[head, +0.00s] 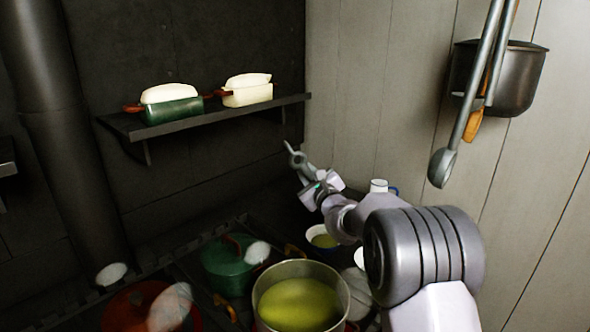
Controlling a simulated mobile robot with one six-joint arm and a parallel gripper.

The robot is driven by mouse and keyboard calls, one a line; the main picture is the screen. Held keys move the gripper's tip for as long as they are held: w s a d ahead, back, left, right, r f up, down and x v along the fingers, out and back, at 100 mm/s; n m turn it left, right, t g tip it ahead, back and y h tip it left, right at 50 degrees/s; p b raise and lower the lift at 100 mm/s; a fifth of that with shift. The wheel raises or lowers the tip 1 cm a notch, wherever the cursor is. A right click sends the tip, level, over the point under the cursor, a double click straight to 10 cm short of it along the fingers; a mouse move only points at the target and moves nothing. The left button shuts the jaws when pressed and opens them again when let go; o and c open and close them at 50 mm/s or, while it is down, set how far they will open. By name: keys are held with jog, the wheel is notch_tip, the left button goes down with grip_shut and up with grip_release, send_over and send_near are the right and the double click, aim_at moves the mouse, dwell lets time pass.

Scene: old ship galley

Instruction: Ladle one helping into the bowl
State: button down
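A large metal pot (343,296) of yellow-green soup stands at the bottom middle of the head view. A small white bowl (309,236) with greenish-yellow contents stands behind it, partly covered by my arm. My gripper (318,188) is above and behind this bowl. A grey metal piece with a rounded part and thin tip (296,158), apparently a ladle's handle, rises from between its fingers. The ladle's lower end is hidden or cannot be made out. The gripper looks shut on it.
A green lidded pot (226,270) and a red pot (122,312) stand left. A white mug (380,186) is behind my arm. A shelf (215,117) holds two loaf dishes. Another ladle (442,165) and a dark pan (517,80) hang on the right wall.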

jog(key=w+d+r+m+p, duration=0.1)
jog(key=d+m+p, duration=0.2)
jog(key=d+p, duration=0.2)
jog(key=w+d+r+m+p, duration=0.2)
jog(key=d+m+p, duration=0.1)
jog(key=d+p, duration=0.2)
jog(key=shift+d+r+m+p, duration=0.3)
jog(key=shift+d+m+p, duration=0.1)
jog(key=shift+p, duration=0.3)
notch_tip(320, 180, up, 6)
jog(key=p, duration=0.3)
